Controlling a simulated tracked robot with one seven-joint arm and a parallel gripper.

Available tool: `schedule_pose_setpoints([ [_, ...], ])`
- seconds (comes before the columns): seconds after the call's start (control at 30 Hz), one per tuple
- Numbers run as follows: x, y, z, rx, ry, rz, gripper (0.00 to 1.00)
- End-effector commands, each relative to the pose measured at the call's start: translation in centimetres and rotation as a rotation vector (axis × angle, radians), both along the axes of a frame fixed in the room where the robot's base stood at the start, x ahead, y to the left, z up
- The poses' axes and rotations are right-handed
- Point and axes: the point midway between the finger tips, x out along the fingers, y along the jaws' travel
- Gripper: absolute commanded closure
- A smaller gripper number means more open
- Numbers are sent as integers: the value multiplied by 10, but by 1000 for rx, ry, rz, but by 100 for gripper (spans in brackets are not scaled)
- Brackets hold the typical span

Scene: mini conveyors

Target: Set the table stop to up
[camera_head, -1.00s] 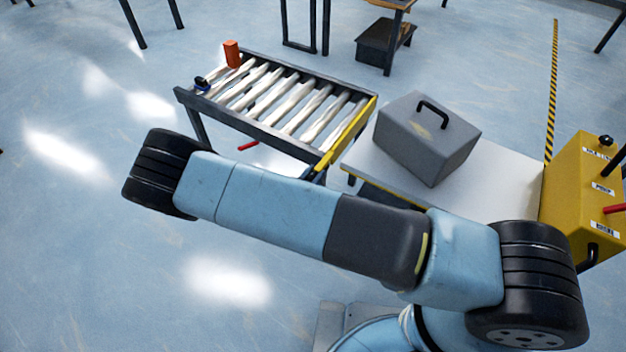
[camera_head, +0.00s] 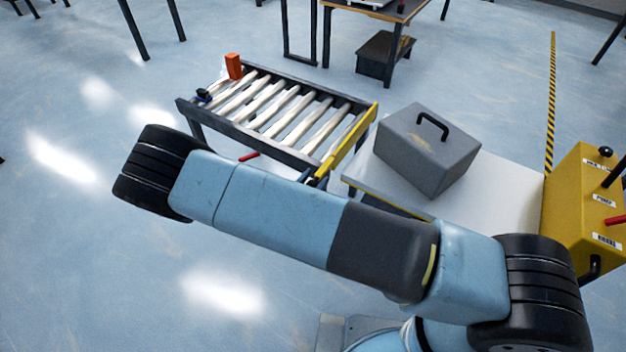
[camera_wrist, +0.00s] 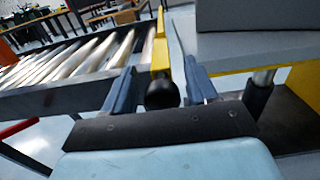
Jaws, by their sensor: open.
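The roller table (camera_head: 238,131) stands ahead, with a yellow stop bar (camera_head: 350,138) along its right end. In the wrist view the yellow bar (camera_wrist: 160,58) runs away from me and has a black ball knob (camera_wrist: 162,94) at its near end. My gripper (camera_wrist: 160,68) is open, one finger on each side of the knob. I cannot tell whether either finger touches it. In the head view only a small dark part of my gripper (camera_head: 317,181) shows by the bar's near end, mostly behind my arm.
A white table (camera_head: 492,178) bearing a grey case (camera_head: 425,150) with a black handle stands close on the right. A yellow control box (camera_head: 585,205) is farther right. An orange block (camera_head: 233,66) sits at the roller table's far left corner. A red lever (camera_head: 249,157) sticks out below.

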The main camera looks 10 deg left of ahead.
Motion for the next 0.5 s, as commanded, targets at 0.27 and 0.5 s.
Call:
schedule_pose_setpoints([
  [0.27,-11,4,-1,1,2,-1,43],
  [0.5,-51,22,-1,1,2,1,43],
])
